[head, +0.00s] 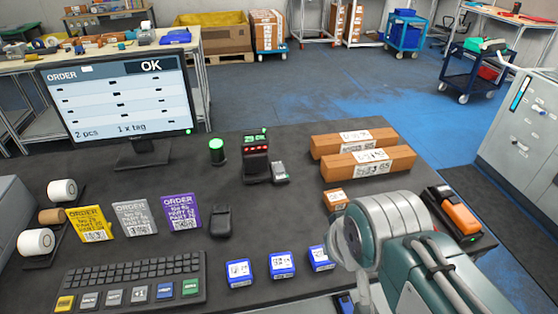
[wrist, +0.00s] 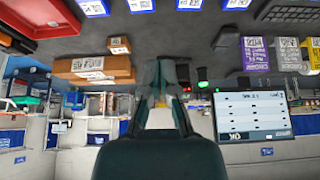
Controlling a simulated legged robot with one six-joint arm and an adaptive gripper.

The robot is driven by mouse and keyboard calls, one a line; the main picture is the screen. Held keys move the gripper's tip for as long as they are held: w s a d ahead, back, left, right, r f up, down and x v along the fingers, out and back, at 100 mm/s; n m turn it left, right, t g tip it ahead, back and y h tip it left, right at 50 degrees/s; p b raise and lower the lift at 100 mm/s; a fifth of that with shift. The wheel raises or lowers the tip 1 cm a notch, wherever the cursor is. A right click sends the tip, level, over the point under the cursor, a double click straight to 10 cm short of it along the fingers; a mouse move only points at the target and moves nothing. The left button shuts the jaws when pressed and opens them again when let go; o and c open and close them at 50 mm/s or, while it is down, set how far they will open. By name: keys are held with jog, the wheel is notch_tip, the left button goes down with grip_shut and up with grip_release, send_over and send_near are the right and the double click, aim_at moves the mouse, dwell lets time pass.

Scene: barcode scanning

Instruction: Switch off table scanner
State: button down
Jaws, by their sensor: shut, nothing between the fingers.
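The table scanner (head: 256,158) is a black upright device with a row of red lights and a small green display on top. It stands on the dark table right of a green-lit round lamp (head: 217,151), with a small grey device (head: 280,172) beside its base. My arm reaches in from the lower right in the head view; the gripper's fingers cannot be made out there. In the wrist view, which is upside down, my gripper (wrist: 160,68) is shut and empty. The scanner shows only partly there, beside the fingers. I see no contact between them.
A monitor (head: 118,95) reads OK at left. Long brown boxes (head: 366,163) lie right of the scanner, and an orange handheld device (head: 457,214) lies at far right. Colored order bags (head: 135,218), a keyboard (head: 133,273) and blue boxes (head: 282,265) lie in front.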

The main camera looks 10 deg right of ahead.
jog(key=w+d+r, duration=0.1)
jog(key=w+r, duration=0.3)
jog(key=w, duration=0.7)
jog(key=g, duration=0.2)
send_over(279, 164)
jog(key=s, duration=0.5)
notch_tip(279, 164, down, 8)
jog(key=x, duration=1.4)
jog(key=shift+s, duration=0.15)
